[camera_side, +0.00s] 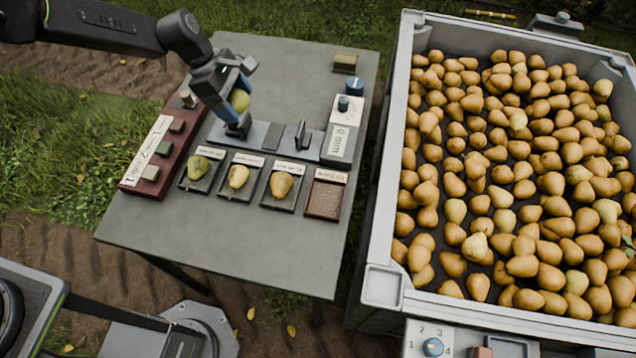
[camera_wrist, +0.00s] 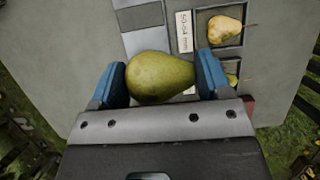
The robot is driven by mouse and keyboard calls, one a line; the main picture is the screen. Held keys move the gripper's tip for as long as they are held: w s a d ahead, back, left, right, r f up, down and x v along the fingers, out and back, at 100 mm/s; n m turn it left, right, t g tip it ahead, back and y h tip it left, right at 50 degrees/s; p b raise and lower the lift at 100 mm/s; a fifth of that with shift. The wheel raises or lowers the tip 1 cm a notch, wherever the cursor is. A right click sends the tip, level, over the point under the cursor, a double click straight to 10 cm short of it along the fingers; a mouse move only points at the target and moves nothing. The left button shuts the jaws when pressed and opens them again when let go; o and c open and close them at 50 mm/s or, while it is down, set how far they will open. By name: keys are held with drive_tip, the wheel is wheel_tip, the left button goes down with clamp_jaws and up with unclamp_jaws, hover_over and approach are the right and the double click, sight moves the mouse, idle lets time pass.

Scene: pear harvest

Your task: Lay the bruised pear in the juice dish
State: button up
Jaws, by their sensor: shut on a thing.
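My gripper (camera_side: 241,106) is shut on a green pear (camera_side: 239,99) and holds it above the back left of the grey table. In the wrist view the pear (camera_wrist: 160,78) lies crosswise between the two blue jaws; no clear bruise shows on its visible side. A red-brown dish (camera_side: 309,208) with a speckled floor stands at the right end of a row of dishes and holds no pear. Its label is too small to read, so I cannot confirm that it is the juice dish. My gripper is behind and left of it.
Three dark trays, left (camera_side: 187,185), middle (camera_side: 223,193) and right (camera_side: 270,202), each hold one pear. Behind them stands a measuring device (camera_side: 342,140) reading 0 mm, with an upright jaw. A red-brown panel (camera_side: 134,180) lies left. A grey crate (camera_side: 388,240) of pears stands right. The front table is clear.

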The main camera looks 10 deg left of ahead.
drive_tip(key=s+d, duration=0.8)
drive_tip(key=d, duration=0.3)
approach(334, 207)
drive_tip(key=shift+w+d+f, duration=0.1)
drive_tip(key=shift+w+d, duration=0.05)
drive_tip(key=shift+d, duration=0.55)
drive_tip(key=shift+d+f, duration=0.3)
drive_tip(key=shift+d, duration=0.1)
drive_tip(key=shift+f, duration=1.95)
drive_tip(key=shift+f, duration=0.1)
drive_tip(key=o, duration=1)
drive_tip(key=shift+c, duration=0.2)
drive_tip(key=v, duration=1.2)
